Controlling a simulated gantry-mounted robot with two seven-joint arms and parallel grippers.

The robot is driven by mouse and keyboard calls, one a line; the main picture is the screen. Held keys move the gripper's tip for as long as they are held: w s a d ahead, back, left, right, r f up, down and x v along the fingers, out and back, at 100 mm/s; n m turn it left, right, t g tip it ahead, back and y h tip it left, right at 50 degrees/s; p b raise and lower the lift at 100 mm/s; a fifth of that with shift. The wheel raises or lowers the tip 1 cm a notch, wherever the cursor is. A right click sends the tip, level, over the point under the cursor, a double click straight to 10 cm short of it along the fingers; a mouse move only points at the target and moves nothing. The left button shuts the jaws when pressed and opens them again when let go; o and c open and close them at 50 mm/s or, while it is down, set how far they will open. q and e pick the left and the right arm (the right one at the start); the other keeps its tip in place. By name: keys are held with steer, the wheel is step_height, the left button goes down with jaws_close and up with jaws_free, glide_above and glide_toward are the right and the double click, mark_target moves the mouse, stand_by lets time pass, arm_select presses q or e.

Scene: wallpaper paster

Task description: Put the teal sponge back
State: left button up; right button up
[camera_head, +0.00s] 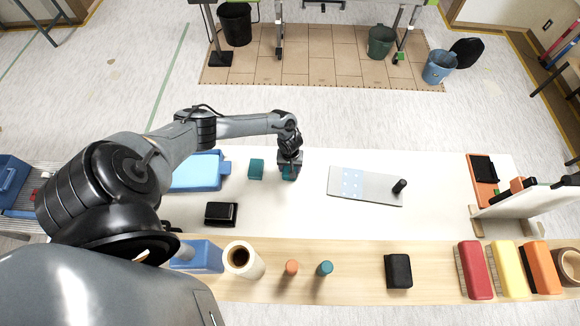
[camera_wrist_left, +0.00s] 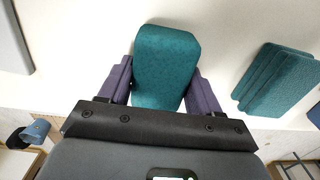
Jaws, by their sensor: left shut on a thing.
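My left gripper (camera_head: 290,163) is over the white table, pointing down, shut on a teal sponge (camera_head: 289,174). In the left wrist view the held teal sponge (camera_wrist_left: 165,62) sits between the two purple-grey fingers. Whether its underside touches the table is unclear. A stack of similar teal sponges (camera_head: 256,169) lies just left of the gripper in the head view; it also shows at the right of the left wrist view (camera_wrist_left: 278,80). A clear gap separates the stack from the held sponge. My right gripper is not in view.
A blue tray (camera_head: 198,172) lies left of the stack. A grey board (camera_head: 340,182) with light-blue spots and a black knob lies to the right. A black block (camera_head: 221,213) lies nearer me. A wooden shelf (camera_head: 350,282) in front carries rollers and coloured blocks.

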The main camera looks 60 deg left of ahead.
arm_select(q)
steer(key=o, duration=1.1)
steer(key=shift+f, duration=0.1)
